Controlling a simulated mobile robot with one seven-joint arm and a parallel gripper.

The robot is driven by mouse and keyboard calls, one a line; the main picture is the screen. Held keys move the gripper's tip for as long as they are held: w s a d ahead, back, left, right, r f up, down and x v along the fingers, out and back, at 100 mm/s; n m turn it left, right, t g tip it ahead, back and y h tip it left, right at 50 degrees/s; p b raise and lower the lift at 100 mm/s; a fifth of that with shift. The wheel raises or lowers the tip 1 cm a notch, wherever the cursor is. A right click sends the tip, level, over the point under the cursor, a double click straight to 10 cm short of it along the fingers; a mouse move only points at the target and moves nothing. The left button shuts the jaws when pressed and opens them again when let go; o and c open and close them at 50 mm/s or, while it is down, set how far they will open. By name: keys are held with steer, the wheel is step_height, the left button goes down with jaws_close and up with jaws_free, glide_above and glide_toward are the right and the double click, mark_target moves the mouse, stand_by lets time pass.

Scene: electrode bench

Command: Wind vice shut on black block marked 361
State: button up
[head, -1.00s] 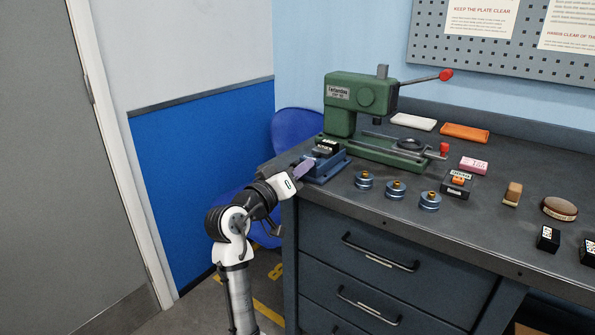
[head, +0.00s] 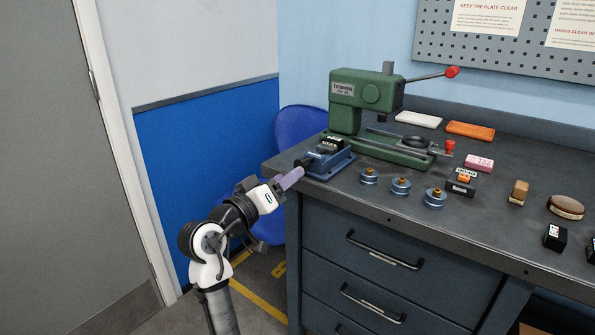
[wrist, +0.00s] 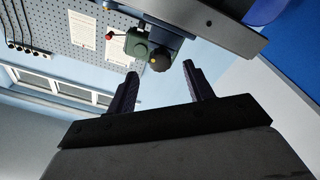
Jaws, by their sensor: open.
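The blue vice (head: 330,165) stands on the near left corner of the bench, by the green press. A black block (head: 330,145) with a white label sits between its jaws; the label is too small to read, and I cannot tell how tightly it is held. The vice's dark knob (head: 303,163) faces left; in the wrist view the round knob (wrist: 160,61) has a yellow centre. My gripper (head: 300,172) has purple fingers and is just off the knob, apart from it. In the wrist view my gripper (wrist: 160,72) is open and empty, with the knob ahead between the fingertips.
The green press (head: 368,100) stands behind the vice, its red-tipped lever to the right. Several blue discs with brass tops (head: 401,187) stand to the right near the front edge. Other small blocks lie further right. A blue chair (head: 300,128) stands behind the bench's left end.

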steer(key=v, duration=0.7)
steer(key=shift+s+a+r, duration=0.1)
steer(key=shift+a+r, duration=0.05)
